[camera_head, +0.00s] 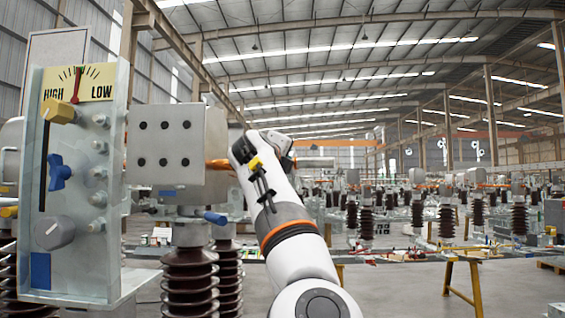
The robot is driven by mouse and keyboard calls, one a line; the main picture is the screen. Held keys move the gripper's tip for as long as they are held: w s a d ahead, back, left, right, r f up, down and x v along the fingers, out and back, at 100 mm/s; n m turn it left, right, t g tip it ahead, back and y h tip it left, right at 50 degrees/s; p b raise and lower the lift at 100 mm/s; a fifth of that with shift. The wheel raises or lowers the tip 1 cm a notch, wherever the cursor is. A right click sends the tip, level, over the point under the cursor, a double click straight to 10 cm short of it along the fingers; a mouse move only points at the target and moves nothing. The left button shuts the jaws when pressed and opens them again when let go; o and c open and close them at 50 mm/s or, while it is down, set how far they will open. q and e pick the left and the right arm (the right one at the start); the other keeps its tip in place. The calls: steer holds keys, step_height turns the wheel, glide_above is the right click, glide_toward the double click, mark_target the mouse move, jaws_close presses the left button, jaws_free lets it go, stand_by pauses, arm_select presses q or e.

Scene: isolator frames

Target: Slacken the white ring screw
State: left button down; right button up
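A pale panel (85,150) stands upright at the left with a HIGH–LOW dial on top. A round grey-white knob (54,232) sits low on its face; I cannot tell whether this is the white ring screw. Several small silver screws (98,174) run down the panel's right part. My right arm comes up from the bottom middle, and its wrist end, with dark finger-like parts (265,186), is right of the grey box behind the panel, apart from the knob. Its fingertips are not clear. My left gripper is not in view.
A yellow knob (59,111) and a blue wing knob (59,172) stick out of the panel. A grey box (178,150) with dark holes and a blue-tipped handle (214,218) stand behind it, above brown ribbed insulators (190,285).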

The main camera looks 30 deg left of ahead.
stand_by(0.5)
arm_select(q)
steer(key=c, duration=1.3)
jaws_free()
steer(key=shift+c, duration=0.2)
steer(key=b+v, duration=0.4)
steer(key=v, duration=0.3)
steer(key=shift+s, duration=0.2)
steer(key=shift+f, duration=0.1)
